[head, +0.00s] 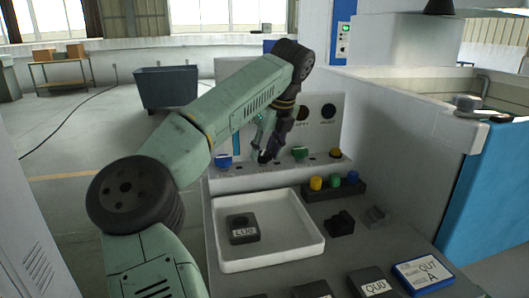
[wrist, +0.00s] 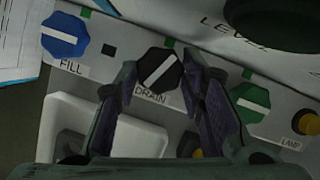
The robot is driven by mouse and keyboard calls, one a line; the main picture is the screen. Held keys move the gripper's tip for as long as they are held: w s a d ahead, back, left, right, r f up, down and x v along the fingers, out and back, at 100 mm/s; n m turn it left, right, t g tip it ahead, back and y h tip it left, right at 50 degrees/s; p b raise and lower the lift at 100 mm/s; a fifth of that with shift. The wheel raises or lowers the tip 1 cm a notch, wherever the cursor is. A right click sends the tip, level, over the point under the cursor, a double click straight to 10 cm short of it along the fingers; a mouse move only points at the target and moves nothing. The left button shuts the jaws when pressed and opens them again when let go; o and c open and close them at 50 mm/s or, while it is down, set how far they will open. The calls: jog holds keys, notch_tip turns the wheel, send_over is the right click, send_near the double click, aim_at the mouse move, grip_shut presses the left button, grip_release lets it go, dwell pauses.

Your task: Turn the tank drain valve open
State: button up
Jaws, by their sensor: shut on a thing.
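The drain valve is a black knob (wrist: 159,69) above a DRAIN label in the wrist view. Its white pointer line slants from lower left to upper right. My gripper (wrist: 165,78) has one finger on each side of the knob and is shut on it. In the head view my gripper (head: 267,154) reaches down to the control panel (head: 240,182) and hides most of the drain knob. The blue FILL knob (wrist: 65,35) is left of it and a green knob (wrist: 249,101) is right of it.
A yellow LAMP knob (wrist: 305,124) is further right. A white tray (head: 274,263) holds a black LUG block (head: 243,229).

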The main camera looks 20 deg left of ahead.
jog(key=shift+n, duration=0.3)
dwell(0.4)
jog(key=o, duration=0.9)
jog(key=v, duration=1.2)
jog(key=shift+w, duration=0.15)
jog(key=shift+a, duration=0.1)
